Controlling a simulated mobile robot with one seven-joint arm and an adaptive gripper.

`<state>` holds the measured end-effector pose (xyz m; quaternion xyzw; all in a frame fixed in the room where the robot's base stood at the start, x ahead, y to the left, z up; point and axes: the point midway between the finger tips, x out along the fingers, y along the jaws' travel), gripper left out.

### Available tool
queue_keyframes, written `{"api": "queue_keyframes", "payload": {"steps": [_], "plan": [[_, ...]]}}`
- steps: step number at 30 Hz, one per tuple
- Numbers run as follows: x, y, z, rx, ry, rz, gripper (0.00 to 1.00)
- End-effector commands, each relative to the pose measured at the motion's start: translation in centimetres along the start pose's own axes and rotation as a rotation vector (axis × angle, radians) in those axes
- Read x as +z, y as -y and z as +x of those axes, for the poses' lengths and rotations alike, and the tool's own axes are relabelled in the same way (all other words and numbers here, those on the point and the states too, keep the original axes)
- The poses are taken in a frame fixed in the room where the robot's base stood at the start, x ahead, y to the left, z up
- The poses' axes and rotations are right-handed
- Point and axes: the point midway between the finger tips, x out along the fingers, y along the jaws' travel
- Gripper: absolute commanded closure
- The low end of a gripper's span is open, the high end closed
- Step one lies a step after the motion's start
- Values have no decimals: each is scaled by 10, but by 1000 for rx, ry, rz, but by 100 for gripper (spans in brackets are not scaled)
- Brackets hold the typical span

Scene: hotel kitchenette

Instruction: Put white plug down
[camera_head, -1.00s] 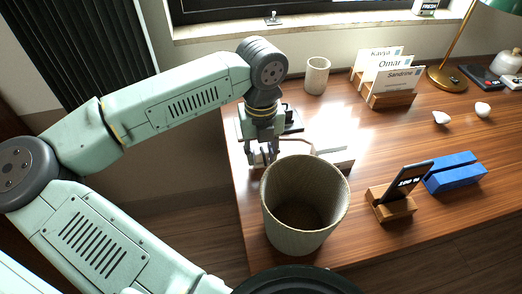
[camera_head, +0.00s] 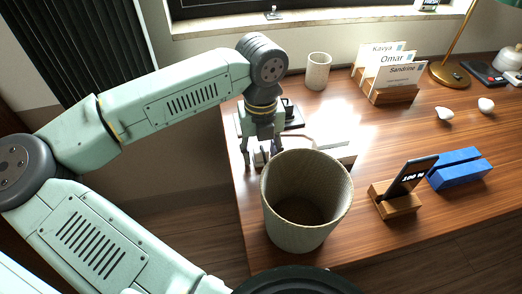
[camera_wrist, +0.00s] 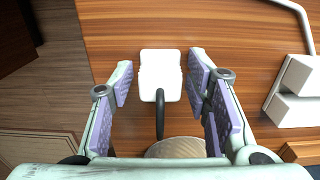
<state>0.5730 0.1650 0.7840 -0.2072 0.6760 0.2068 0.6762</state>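The white plug (camera_wrist: 160,75) lies flat on the wooden table in the wrist view, with a dark cable running from its near end toward me. My gripper (camera_wrist: 160,65) is open, with one purple-padded finger on each side of the plug and a visible gap on both sides. In the head view my gripper (camera_head: 262,152) points down at the table's left edge, behind the woven bin. The plug is mostly hidden there by my fingers and the bin.
The tall woven bin (camera_head: 300,235) stands close in front of my gripper. White blocks (camera_wrist: 294,90) with a cable lie to the right. A wooden phone stand (camera_head: 396,202) and blue block (camera_head: 460,170) are further right.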

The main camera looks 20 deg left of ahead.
Motion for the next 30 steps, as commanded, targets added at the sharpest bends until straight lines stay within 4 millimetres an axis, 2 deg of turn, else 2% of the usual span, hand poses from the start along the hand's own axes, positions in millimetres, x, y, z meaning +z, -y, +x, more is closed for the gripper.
{"api": "queue_keyframes", "payload": {"steps": [11,19,30], "plan": [[0,0,-1,0,0,0,49],[1,0,-21,2,3,-1,49],[0,0,-103,1,2,-1,49]]}}
